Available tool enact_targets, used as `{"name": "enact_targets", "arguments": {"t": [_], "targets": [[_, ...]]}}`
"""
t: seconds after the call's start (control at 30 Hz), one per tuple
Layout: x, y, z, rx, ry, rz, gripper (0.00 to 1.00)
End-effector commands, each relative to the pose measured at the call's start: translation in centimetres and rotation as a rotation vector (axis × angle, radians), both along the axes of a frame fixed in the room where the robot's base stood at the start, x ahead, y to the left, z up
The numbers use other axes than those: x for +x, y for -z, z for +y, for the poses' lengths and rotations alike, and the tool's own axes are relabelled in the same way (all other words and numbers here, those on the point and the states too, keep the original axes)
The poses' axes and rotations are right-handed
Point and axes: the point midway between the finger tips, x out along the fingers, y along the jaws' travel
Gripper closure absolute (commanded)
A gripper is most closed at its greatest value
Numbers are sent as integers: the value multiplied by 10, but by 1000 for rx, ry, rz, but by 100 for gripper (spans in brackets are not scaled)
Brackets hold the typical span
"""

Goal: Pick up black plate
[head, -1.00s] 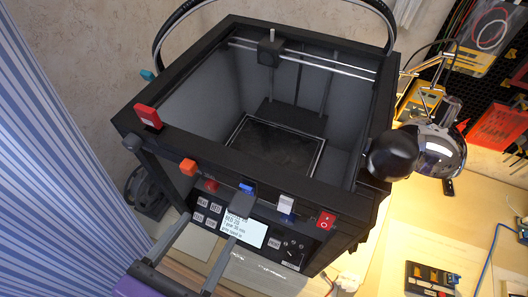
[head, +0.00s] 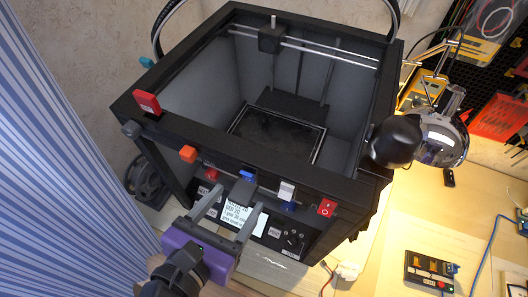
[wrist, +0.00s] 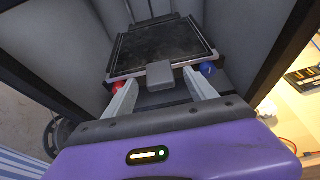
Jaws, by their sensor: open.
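The black plate (head: 275,134) lies flat inside the black box-shaped printer, low down, with a thin light edge around it. In the wrist view the plate (wrist: 160,47) is ahead of the fingers, with a grey tab (wrist: 160,73) at its near edge, between the fingertips in the picture. My gripper (head: 241,193) has a purple body and two grey fingers. It is open and empty, at the printer's front, below the top rim in the picture. The wrist view shows its fingers (wrist: 160,81) spread apart. I cannot tell how far they are from the tab.
The printer's black frame (head: 150,120) surrounds the plate, with a print head (head: 271,38) on rods above it. Coloured clips, including a red one (head: 147,103) and an orange one (head: 188,154), sit on the frame. A black rounded lamp part (head: 396,141) stands at the right.

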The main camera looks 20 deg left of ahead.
Motion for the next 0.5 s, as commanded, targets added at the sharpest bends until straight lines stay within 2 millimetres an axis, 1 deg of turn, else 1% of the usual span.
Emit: {"name": "enact_targets", "arguments": {"t": [0.1, 0.27, 0.3, 0.37, 0.5], "targets": [[4, 2, 0, 0, -1, 1, 35], [4, 2, 0, 1, -1, 1, 35], [4, 2, 0, 1, -1, 1, 38], [4, 2, 0, 1, -1, 1, 50], [4, 2, 0, 1, -1, 1, 78]]}}
